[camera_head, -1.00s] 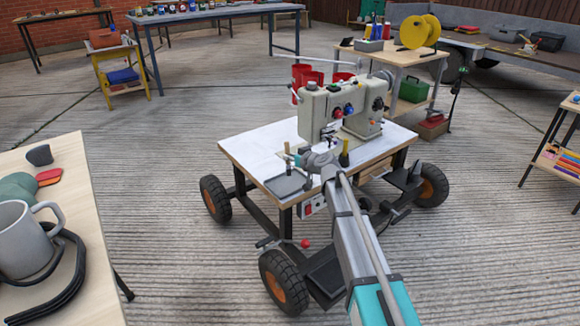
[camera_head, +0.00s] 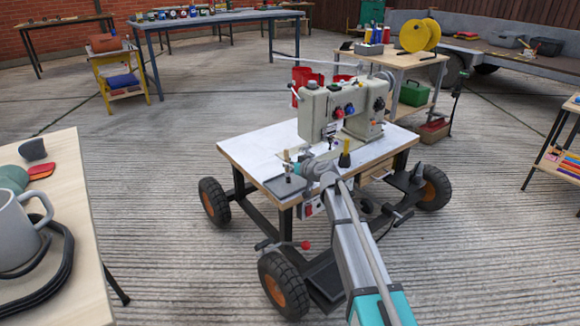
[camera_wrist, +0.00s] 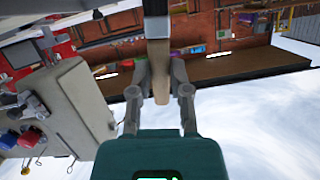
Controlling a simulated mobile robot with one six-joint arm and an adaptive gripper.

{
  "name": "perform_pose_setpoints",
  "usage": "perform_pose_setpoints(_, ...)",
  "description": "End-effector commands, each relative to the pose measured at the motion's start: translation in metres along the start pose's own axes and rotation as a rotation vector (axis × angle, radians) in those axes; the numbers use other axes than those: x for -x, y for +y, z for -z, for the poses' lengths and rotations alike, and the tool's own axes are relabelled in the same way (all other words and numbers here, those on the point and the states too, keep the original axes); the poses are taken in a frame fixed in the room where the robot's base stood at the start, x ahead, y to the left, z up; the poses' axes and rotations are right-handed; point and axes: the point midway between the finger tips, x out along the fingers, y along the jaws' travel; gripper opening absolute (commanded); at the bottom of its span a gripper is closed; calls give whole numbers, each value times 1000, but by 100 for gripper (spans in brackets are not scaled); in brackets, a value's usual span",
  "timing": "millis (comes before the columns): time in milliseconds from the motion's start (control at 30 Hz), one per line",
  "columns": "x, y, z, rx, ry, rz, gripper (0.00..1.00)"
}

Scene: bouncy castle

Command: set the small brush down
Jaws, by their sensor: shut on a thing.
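The small brush (camera_wrist: 156,85) is between my gripper's fingers in the wrist view. It has a pale wooden handle and a dark, wider part toward the top of that picture. My gripper (camera_wrist: 160,88) is shut on it.
A beige sewing machine (camera_head: 325,110) stands on the white wheeled table (camera_head: 245,148), close behind my gripper. A dark cone with a yellow top (camera_head: 345,155) stands right of it. A bench with a grey mug (camera_head: 15,230) is at left. The table's left side is clear.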

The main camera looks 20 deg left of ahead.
Motion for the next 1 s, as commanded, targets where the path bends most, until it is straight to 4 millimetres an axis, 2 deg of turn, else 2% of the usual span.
perform_pose_setpoints(200,-1,1,-4,0,0,0,0)
perform_pose_setpoints(233,-1,0,-3,0,0,0,28)
perform_pose_setpoints(400,-1,0,-3,0,0,0,59)
perform_pose_setpoints(1000,5,-1,1,0,0,0,59)
